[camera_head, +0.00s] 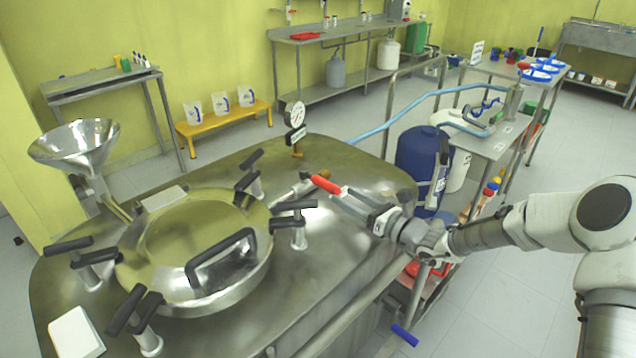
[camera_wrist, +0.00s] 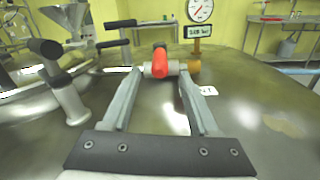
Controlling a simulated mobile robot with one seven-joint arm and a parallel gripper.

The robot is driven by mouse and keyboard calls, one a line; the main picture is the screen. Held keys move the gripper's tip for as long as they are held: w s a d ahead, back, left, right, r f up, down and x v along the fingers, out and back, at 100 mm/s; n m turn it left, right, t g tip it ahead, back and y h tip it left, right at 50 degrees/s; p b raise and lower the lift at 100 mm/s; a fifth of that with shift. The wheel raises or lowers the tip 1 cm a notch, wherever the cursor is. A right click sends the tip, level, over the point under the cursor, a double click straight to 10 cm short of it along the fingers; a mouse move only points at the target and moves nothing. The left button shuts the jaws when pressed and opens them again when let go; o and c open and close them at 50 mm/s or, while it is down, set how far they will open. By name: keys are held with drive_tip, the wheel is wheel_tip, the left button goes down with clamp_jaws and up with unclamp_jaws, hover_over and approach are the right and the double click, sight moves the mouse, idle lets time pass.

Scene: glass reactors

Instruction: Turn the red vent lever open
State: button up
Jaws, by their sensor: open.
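The red vent lever (camera_head: 326,184) sits on a metal pipe fitting on top of the steel reactor (camera_head: 340,235), near the gauge. In the wrist view the lever (camera_wrist: 160,62) appears end-on, pointing toward the camera, between the fingertips. My gripper (camera_head: 338,200) reaches in from the right, with its fingers beside the lever. The brass end (camera_wrist: 193,68) of the fitting lies beyond the right fingertip.
A round lid (camera_head: 195,250) with black clamp handles stands left of the lever. A pressure gauge (camera_head: 295,115) on a stem stands behind it. A steel funnel (camera_head: 75,145) is at far left. The reactor top right of the fitting is mostly clear.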

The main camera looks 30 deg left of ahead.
sight(318, 180)
drive_tip(key=b+x, duration=0.1)
drive_tip(key=x, duration=0.9)
drive_tip(key=shift+a+f, duration=0.1)
drive_tip(key=shift+a, duration=0.15)
clamp_jaws()
drive_tip(key=shift+w, duration=0.1)
idle(0.8)
